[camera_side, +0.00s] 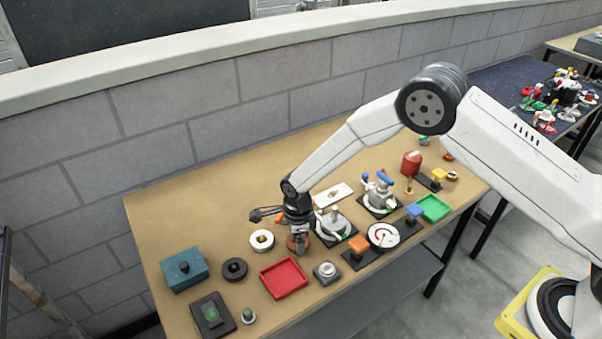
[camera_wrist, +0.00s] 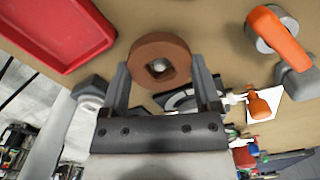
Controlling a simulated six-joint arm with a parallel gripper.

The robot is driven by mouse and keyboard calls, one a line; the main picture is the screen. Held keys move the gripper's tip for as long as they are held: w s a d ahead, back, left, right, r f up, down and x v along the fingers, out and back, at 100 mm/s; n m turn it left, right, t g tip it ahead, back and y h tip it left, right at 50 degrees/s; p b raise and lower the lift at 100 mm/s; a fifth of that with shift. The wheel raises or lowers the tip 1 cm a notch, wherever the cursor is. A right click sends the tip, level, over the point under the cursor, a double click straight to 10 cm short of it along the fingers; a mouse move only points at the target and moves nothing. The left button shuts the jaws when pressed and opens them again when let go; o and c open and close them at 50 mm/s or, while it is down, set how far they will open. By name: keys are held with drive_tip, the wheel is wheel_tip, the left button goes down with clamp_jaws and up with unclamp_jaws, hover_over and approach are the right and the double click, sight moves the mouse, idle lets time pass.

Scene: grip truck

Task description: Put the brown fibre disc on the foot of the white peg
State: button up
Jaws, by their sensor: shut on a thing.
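The brown fibre disc (camera_wrist: 150,48), a thick ring with a central hole, sits between the fingertips of my gripper (camera_wrist: 160,66) in the wrist view. My gripper is shut on its outer edge. In the side view, my gripper (camera_side: 299,246) points down near the front middle of the table, and the brown disc (camera_side: 291,243) is partly hidden behind its fingers. I cannot tell whether the disc touches the table. I cannot clearly pick out the white peg; a whitish fixture (camera_side: 335,226) stands just right of my gripper, partly hidden.
A red tray (camera_side: 284,279) lies close in front of my gripper. A round dial (camera_side: 383,235) and orange-topped block (camera_side: 359,246) stand right. The back left table is bare.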

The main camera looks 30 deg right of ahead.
drive_tip(key=shift+f, duration=0.45)
idle(1.0)
drive_tip(key=o, duration=1)
drive_tip(key=shift+o, duration=0.2)
drive_tip(key=shift+r, duration=0.15)
drive_tip(key=shift+r, duration=3.6)
